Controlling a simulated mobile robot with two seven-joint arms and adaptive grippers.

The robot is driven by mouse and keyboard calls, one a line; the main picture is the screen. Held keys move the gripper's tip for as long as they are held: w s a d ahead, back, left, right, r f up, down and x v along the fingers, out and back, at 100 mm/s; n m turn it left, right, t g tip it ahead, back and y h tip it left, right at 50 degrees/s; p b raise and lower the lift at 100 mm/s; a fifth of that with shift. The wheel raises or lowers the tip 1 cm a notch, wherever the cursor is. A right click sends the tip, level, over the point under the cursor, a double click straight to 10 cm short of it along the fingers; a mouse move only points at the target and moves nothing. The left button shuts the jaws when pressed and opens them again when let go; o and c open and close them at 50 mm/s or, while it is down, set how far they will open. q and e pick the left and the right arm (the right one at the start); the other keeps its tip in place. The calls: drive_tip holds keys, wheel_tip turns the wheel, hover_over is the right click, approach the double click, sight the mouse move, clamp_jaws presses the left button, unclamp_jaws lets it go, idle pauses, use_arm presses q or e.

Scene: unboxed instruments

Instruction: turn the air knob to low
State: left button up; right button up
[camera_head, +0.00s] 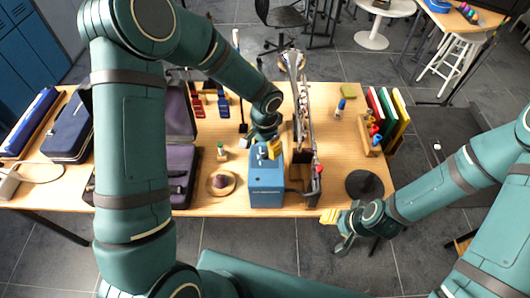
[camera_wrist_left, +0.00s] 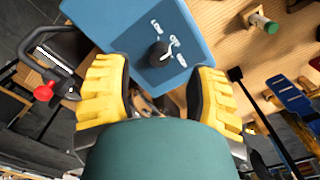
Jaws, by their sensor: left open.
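The blue box (camera_head: 267,188) stands near the front edge of the wooden table. In the left wrist view, the top of the blue box (camera_wrist_left: 120,22) carries a dark round knob (camera_wrist_left: 157,52) with small white marks around it. In the head view my left gripper (camera_head: 268,149) is over the box and hides the knob. My right gripper (camera_head: 338,228) hangs beyond the table's front edge; its jaws are unclear.
A metal instrument on a stand (camera_head: 300,110) rises close to the right of the box. A small round dish (camera_head: 230,188) and open dark cases (camera_head: 180,165) lie to the left. A black disc (camera_head: 365,184) and a rack of colored books (camera_head: 400,115) are to the right.

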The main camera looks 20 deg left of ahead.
sight(265, 153)
use_arm(q)
drive_tip(key=shift+f, duration=1.9)
clamp_jaws()
